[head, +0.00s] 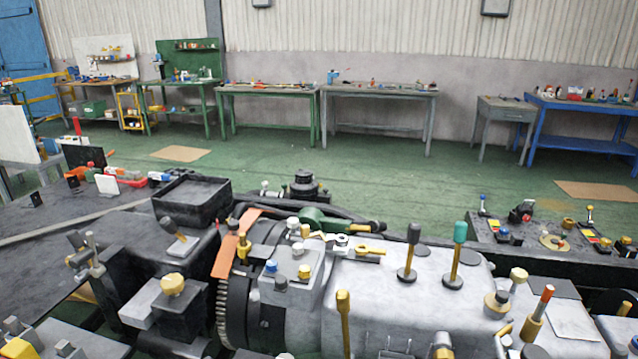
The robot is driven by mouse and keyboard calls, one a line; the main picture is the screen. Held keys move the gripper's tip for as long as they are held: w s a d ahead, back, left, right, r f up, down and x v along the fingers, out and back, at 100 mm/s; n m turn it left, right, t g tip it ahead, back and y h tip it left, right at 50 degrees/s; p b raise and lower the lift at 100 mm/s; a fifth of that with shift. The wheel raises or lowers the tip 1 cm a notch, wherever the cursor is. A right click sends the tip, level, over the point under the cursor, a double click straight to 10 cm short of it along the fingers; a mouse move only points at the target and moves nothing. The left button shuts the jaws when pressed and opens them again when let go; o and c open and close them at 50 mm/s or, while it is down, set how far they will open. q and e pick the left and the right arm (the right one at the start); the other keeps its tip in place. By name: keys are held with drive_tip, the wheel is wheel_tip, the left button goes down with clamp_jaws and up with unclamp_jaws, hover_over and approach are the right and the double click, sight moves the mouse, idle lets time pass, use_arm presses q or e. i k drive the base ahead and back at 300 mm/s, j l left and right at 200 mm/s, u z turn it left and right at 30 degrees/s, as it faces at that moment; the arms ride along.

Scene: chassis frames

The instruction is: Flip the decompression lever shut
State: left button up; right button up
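A large grey machine block (375,295) with many levers and knobs fills the lower middle of the head view. I cannot tell which lever is the decompression lever. A black-knobbed lever (408,262) and a green-knobbed lever (457,258) stand nearly upright on its top. A yellow-handled lever (344,315) stands at its front. A lever with an orange-red tip (541,307) leans right at the lower right. Neither of my grippers shows in the head view.
A toothed ring (222,312) and an orange strip (230,248) lie left of the block. A black open tray (192,200) sits behind left. A dark panel with small controls (545,240) is at right. Benches (378,92) line the far wall, with open green floor before them.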

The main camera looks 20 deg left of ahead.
sight(166, 223)
drive_tip(key=u, duration=1.55)
